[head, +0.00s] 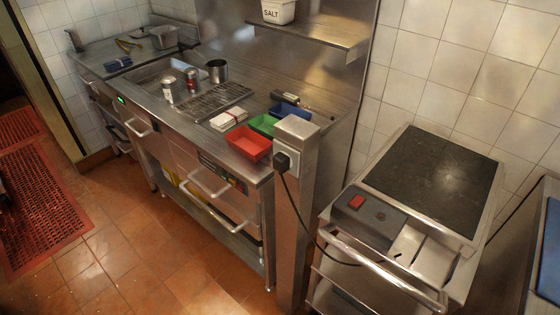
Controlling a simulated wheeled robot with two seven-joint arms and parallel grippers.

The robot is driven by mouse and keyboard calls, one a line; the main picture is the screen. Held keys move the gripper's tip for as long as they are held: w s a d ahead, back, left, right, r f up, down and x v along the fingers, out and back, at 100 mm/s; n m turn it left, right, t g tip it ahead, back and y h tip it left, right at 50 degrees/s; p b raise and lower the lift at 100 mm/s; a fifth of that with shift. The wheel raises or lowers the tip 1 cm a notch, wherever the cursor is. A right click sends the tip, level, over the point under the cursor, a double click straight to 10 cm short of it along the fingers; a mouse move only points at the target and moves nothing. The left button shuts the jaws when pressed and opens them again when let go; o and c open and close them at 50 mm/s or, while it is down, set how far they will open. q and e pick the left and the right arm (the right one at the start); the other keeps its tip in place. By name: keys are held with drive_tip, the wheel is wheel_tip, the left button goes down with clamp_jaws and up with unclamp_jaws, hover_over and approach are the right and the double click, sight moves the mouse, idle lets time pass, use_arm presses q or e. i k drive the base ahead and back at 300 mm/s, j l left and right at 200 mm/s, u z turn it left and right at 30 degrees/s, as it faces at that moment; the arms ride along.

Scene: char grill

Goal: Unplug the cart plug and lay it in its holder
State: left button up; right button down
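The black cart plug (287,160) sits in the socket (300,157) on the side of a steel post, at the middle right of the head view. Its black cable (308,226) hangs down in a loop and runs right to the front of the steel cart (433,293). Narrow steel dividers or slots (434,255) show at the cart's front right; I cannot tell whether one of them is the plug's holder. Neither of my grippers is in view.
The cart carries a dark plate (432,178) and a control box with a red switch (356,201). The steel post (293,220) stands between cart and counter. Red (248,143) and green (263,124) trays sit on the counter near the post.

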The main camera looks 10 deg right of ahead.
sight(281, 161)
drive_tip(key=i+j+z, duration=0.1)
drive_tip(key=z, duration=0.95)
drive_tip(key=j+z, duration=0.35)
drive_tip(key=j, duration=0.15)
drive_tip(key=j+z, duration=0.35)
drive_tip(key=j, duration=0.2)
drive_tip(key=j+z, duration=0.35)
drive_tip(key=j, duration=0.15)
drive_tip(key=k+j, duration=0.1)
drive_tip(key=j, duration=0.3)
drive_tip(key=k+j, duration=0.1)
drive_tip(key=j, duration=0.35)
drive_tip(key=k+j+z, duration=0.1)
drive_tip(key=j, duration=0.3)
drive_tip(key=k+j, duration=0.1)
drive_tip(key=j, duration=0.3)
drive_tip(key=k+j, duration=0.15)
drive_tip(key=j, duration=0.25)
drive_tip(key=i+z, duration=0.05)
